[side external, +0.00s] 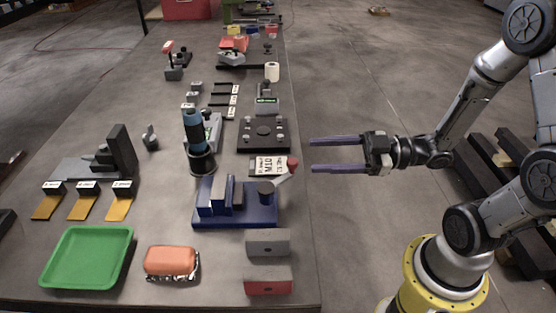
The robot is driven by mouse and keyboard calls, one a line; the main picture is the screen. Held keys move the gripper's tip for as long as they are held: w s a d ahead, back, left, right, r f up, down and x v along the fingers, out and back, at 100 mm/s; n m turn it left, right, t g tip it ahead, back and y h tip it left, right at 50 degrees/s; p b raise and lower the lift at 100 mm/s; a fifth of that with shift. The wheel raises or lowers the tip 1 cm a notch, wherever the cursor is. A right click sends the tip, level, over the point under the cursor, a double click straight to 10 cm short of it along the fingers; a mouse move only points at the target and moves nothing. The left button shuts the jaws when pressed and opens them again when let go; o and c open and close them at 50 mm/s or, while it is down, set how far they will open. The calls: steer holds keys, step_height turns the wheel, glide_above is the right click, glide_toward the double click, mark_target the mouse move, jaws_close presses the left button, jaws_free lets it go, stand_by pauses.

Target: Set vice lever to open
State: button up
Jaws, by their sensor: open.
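Whether this is the open or the shut position I cannot tell. My gripper (312,155) is to the right of the table edge, above and to the right of the lever in the picture. Its two long purple fingers point left and are apart, with nothing between them. It is not touching the lever.
A black plate with knobs (263,135) and white label cards (266,166) lie behind the vice. A blue-black cylinder (197,140) stands to its left. Grey (268,242) and red (268,281) blocks, an orange item (171,262) and a green tray (86,257) are in front.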

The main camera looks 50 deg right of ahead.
steer(key=s+d+f+m+t+h, duration=0.2)
steer(key=s+d+f+m, duration=0.1)
steer(key=d+f+m, duration=0.15)
steer(key=shift+m, duration=0.35)
steer(key=shift+a+x, duration=0.2)
steer(key=shift+x, duration=7.1)
steer(key=shift+s+r, duration=0.15)
jaws_close()
